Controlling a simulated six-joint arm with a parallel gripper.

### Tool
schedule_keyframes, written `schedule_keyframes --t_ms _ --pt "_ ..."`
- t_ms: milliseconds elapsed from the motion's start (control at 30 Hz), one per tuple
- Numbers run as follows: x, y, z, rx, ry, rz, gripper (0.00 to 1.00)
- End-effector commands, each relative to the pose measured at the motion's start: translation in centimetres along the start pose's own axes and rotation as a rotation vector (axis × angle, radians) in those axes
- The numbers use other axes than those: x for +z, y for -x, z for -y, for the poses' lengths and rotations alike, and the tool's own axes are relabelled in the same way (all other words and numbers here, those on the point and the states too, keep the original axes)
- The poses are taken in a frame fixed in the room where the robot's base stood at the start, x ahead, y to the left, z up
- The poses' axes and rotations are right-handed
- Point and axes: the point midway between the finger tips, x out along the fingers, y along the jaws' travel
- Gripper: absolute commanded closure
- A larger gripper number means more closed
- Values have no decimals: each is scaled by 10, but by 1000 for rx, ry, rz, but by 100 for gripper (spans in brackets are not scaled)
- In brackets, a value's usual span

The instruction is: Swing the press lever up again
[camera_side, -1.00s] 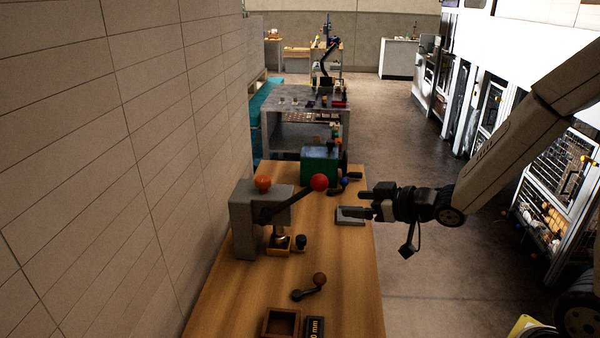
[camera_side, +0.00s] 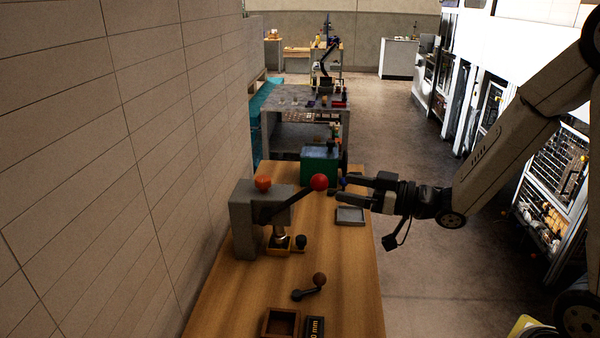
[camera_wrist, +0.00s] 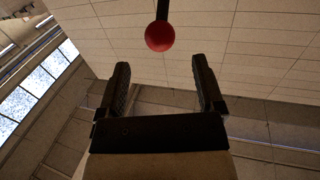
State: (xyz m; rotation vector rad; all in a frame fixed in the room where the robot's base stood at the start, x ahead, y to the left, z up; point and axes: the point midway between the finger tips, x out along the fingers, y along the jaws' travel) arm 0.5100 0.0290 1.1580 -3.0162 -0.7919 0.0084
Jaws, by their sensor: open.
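The grey press (camera_side: 247,217) stands on the wooden bench near the wall, with an orange knob on top. Its dark lever (camera_side: 292,203) slants up to the right and ends in a red ball (camera_side: 319,182). In the wrist view the red ball (camera_wrist: 160,36) is ahead of the fingertips, centred between them, with part of the dark lever (camera_wrist: 163,9) above it. My gripper (camera_side: 341,191) is open and empty, just right of the ball in the side view. Its two fingers (camera_wrist: 159,78) point toward the ball and appear apart from it.
A green box (camera_side: 319,166) stands behind the gripper. A grey tray (camera_side: 350,216) lies below it. The bench middle is mostly clear.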

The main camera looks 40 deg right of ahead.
Motion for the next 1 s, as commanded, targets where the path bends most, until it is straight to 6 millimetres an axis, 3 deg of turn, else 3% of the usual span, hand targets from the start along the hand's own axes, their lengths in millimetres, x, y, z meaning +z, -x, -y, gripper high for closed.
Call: schedule_keyframes --t_ms 533,1000 --pt "0 -60 0 0 0 0 14" --pt "0 -69 0 2 0 1 17"
